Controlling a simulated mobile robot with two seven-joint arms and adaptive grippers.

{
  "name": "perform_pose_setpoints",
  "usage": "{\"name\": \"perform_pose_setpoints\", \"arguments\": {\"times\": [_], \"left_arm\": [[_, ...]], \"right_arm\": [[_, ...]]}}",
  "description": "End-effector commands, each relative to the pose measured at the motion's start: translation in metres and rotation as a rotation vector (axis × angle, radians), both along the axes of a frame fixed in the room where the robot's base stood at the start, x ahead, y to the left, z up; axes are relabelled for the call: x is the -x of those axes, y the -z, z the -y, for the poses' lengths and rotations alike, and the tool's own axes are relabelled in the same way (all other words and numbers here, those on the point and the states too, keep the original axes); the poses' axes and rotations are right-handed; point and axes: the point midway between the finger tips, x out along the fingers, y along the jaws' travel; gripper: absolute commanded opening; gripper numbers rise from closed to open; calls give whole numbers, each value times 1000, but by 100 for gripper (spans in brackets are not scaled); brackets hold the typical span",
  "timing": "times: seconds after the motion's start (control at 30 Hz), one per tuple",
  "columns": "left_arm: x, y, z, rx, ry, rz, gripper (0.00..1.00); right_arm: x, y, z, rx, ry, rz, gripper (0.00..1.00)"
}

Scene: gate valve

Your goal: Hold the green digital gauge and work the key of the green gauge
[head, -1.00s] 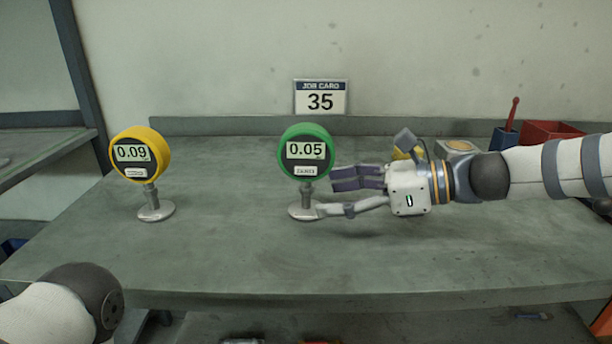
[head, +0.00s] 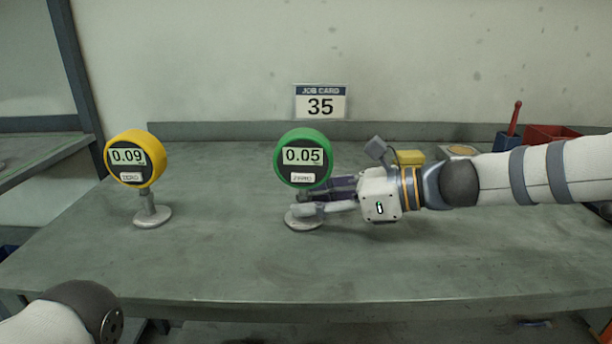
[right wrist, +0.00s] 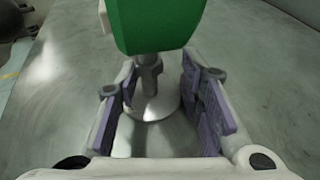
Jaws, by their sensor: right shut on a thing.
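The green digital gauge (head: 303,141) stands upright on the bench on a stem and round foot (head: 303,221), in the middle of the head view. Its display reads 0.05, and a white key (head: 304,178) marked ZERO sits below the display. My right gripper (head: 312,201) comes in from the right, below the dial, and is shut on the gauge's stem. In the right wrist view the green body (right wrist: 155,22) is overhead and the stem (right wrist: 149,75) is between the purple-padded fingers (right wrist: 158,100). My left gripper is out of view.
A yellow gauge (head: 134,158) reading 0.09 stands to the left on the grey bench (head: 220,255). A job card (head: 320,102) showing 35 is behind. A yellow block (head: 409,157) and a red bin (head: 548,134) are at the back right. The front of the bench is clear.

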Motion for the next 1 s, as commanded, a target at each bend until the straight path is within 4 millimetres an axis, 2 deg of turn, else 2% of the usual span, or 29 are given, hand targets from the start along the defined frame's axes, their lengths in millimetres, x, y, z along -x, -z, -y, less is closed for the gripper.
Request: {"name": "perform_pose_setpoints", "arguments": {"times": [0.03,0.1,0.2,1.0], "left_arm": [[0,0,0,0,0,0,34],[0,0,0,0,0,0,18],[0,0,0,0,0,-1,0],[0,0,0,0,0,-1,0]], "right_arm": [[1,2,-1,1,-2,-3,19],[1,2,-1,1,-3,-4,19],[1,2,-1,2,-3,-5,19],[2,5,-1,4,-5,-8,19]]}}
